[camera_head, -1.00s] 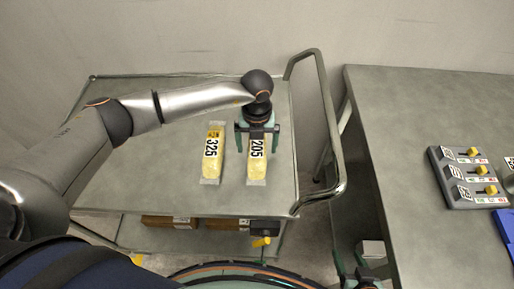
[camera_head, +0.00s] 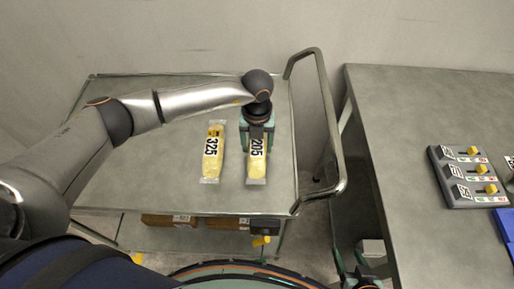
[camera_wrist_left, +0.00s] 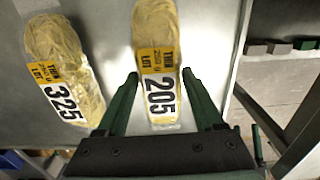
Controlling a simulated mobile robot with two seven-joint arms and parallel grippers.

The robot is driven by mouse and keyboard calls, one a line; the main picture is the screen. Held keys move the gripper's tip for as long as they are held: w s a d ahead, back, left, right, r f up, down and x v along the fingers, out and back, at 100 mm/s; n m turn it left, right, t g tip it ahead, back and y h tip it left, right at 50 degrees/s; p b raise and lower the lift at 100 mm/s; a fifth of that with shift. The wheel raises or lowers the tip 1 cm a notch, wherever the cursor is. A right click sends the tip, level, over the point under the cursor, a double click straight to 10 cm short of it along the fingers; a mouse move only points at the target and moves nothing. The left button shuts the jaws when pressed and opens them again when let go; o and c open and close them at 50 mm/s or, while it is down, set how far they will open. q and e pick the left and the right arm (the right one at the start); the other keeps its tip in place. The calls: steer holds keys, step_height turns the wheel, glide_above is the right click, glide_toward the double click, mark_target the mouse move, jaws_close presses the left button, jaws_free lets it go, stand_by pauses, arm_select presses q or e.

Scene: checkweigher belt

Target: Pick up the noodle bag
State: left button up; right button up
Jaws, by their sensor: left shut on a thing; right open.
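Two yellow noodle bags in clear wrap lie side by side on the top of a grey cart (camera_head: 150,185). The right one is the noodle bag labelled 205 (camera_head: 257,172), which also shows in the left wrist view (camera_wrist_left: 158,50). The left one is the noodle bag labelled 325 (camera_head: 213,165), also in the left wrist view (camera_wrist_left: 60,50). My left gripper (camera_head: 257,146) points down over bag 205, shut on it with one finger on each side. Its green fingers show in the left wrist view (camera_wrist_left: 160,76). My right gripper (camera_head: 362,279) is open at the bottom edge, partly cut off.
The cart's tubular handle (camera_head: 329,120) rises on its right side. Brown boxes (camera_head: 170,221) stand on its lower shelf. A grey table (camera_head: 420,110) to the right holds a grey panel with yellow knobs (camera_head: 465,175) and a blue item (camera_head: 504,218). The cart's left part is clear.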

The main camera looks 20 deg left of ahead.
arm_select(q)
jaws_close()
steer(key=shift+r, duration=0.1)
